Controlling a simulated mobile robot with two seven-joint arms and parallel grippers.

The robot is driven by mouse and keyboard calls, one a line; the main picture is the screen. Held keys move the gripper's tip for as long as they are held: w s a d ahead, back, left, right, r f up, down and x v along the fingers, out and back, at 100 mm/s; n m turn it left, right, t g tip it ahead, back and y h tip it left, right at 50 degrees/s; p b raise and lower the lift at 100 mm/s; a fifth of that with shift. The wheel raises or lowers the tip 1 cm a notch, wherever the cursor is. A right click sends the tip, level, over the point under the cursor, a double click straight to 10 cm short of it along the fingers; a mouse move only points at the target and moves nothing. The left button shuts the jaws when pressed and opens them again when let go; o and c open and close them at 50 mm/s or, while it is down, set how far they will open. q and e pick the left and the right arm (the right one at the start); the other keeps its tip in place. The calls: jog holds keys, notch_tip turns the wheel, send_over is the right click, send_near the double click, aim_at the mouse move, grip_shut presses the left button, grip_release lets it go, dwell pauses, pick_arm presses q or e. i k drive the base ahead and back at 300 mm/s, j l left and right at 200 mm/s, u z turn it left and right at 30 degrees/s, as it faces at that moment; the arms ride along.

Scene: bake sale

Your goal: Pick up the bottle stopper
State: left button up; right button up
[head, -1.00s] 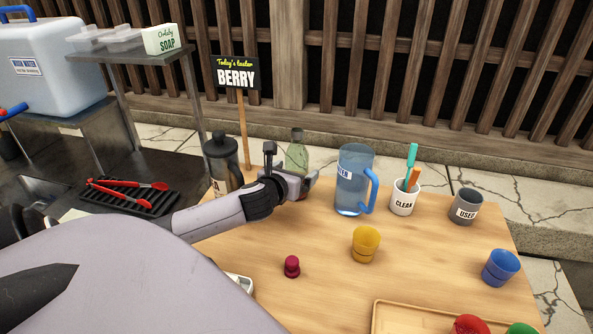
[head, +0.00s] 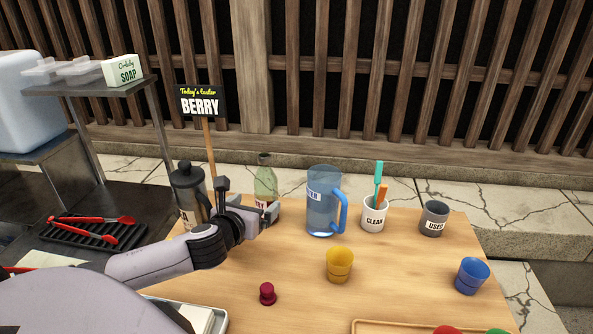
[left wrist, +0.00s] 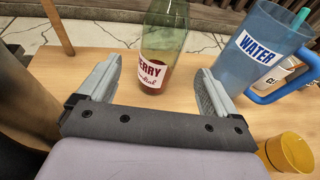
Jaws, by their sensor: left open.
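The bottle stopper (head: 267,293) is a small dark red piece standing on the wooden table, near its front left. It does not show in the left wrist view. The green glass bottle (head: 266,184) with the berry label stands at the back of the table, its neck bare. It also shows in the left wrist view (left wrist: 165,32). My left gripper (head: 248,198) is open and empty, in front of the bottle, behind the stopper and above the table. In the left wrist view its fingers (left wrist: 158,88) are wide apart, with the bottle beyond them. My right gripper is not in view.
A blue water pitcher (head: 323,210), the clean cup (head: 374,216) and used cup (head: 434,220) stand at the back. A yellow cup (head: 339,264) is right of the stopper; a blue cup (head: 472,276) is farther right. A tray edge (head: 400,325) lies in front.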

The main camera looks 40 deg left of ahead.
aim_at(268, 298)
jog(key=k+l, duration=0.1)
jog(key=l, duration=0.5)
jog(key=k+l, duration=0.1)
jog(key=l, duration=0.45)
jog(key=k+l, duration=0.1)
jog(key=l, duration=0.5)
jog(key=k+l, duration=0.1)
jog(key=l, duration=0.45)
jog(key=k+l, duration=0.15)
jog(key=l, duration=0.45)
